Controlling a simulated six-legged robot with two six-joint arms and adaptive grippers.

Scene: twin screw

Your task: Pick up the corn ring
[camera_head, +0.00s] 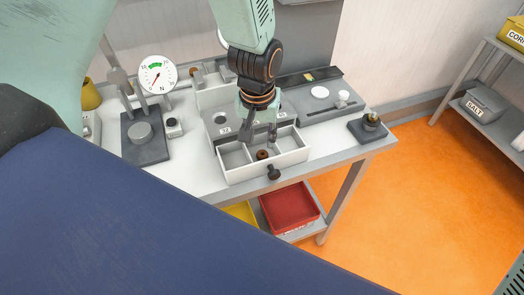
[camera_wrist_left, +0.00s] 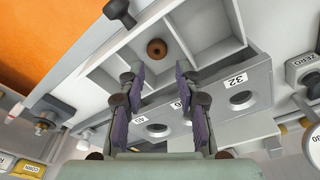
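A small brown ring (camera_head: 262,155) lies in the middle compartment of a white divided tray (camera_head: 285,160) on the bench. The ring also shows in the left wrist view (camera_wrist_left: 156,48), with its dark centre hole visible. My left gripper (camera_head: 259,138) points down over the tray, close to the ring. In the left wrist view my left gripper (camera_wrist_left: 160,70) has its two fingers apart with nothing between them, and the ring appears just beyond the fingertips. I cannot read a label on the ring. My right gripper is not in view.
A grey block with numbered holes (camera_wrist_left: 247,118) stands right behind the tray. A dark knob (camera_head: 273,173) sticks out at the tray's front. A dial gauge (camera_head: 157,75) and a grey plate (camera_head: 145,150) stand left. A red bin (camera_head: 290,207) sits below the bench.

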